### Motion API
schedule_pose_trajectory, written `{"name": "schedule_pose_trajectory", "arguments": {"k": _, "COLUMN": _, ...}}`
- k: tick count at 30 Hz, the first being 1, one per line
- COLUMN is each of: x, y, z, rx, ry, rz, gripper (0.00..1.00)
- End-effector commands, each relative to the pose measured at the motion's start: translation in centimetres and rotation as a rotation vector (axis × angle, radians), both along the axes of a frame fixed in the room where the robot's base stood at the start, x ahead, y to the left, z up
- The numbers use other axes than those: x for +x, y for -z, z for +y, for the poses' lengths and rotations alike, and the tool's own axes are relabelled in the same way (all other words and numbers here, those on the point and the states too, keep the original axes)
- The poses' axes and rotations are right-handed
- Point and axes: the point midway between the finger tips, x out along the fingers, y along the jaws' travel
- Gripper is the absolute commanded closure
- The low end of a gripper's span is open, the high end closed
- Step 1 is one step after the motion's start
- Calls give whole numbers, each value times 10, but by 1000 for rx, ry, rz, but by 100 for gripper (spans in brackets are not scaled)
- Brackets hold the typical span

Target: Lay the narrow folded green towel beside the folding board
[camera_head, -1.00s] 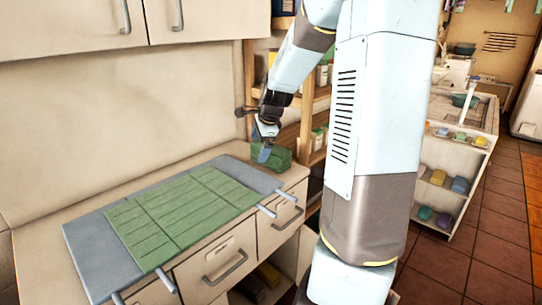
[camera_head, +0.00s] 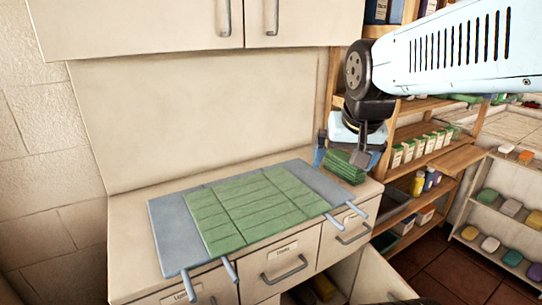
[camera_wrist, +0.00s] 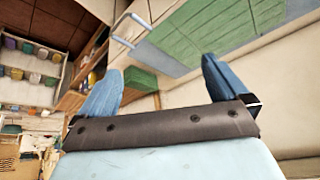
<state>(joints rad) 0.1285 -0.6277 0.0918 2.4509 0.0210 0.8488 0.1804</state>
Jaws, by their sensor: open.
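A thick folded green towel (camera_head: 345,167) lies on the counter at its right end, beside the folding board. The grey-blue folding board (camera_head: 168,240) lies flat on the counter with grey rod handles at its front edge. A flat green cloth (camera_head: 245,208) with crease lines is spread on it. My gripper (camera_head: 346,158) is open just above the folded towel, its blue fingers apart on either side. In the wrist view the fingers (camera_wrist: 160,80) are spread, and the folded towel (camera_wrist: 139,80) shows beyond, nearer one finger. I cannot tell whether they touch it.
Drawers with handles (camera_head: 284,270) are below the counter (camera_head: 130,215). Wooden shelves (camera_head: 425,104) with several bottles and boxes stand close on the right. A wall cupboard (camera_head: 180,20) hangs above. A lower white shelf with coloured items (camera_head: 510,208) is at the far right.

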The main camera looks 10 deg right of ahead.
Motion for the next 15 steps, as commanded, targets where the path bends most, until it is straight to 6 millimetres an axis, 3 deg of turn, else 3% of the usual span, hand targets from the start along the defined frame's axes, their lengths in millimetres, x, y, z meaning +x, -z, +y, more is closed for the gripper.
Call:
{"name": "schedule_pose_trajectory", "arguments": {"k": 3, "x": -25, "y": -2, "z": 1, "rx": -27, "ry": -119, "rz": -14, "gripper": 0}}
{"name": "schedule_pose_trajectory", "arguments": {"k": 6, "x": -37, "y": -2, "z": 2, "rx": -42, "ry": -183, "rz": -17, "gripper": 0}}
{"name": "schedule_pose_trajectory", "arguments": {"k": 15, "x": -44, "y": -1, "z": 2, "rx": -51, "ry": -222, "rz": -19, "gripper": 0}}
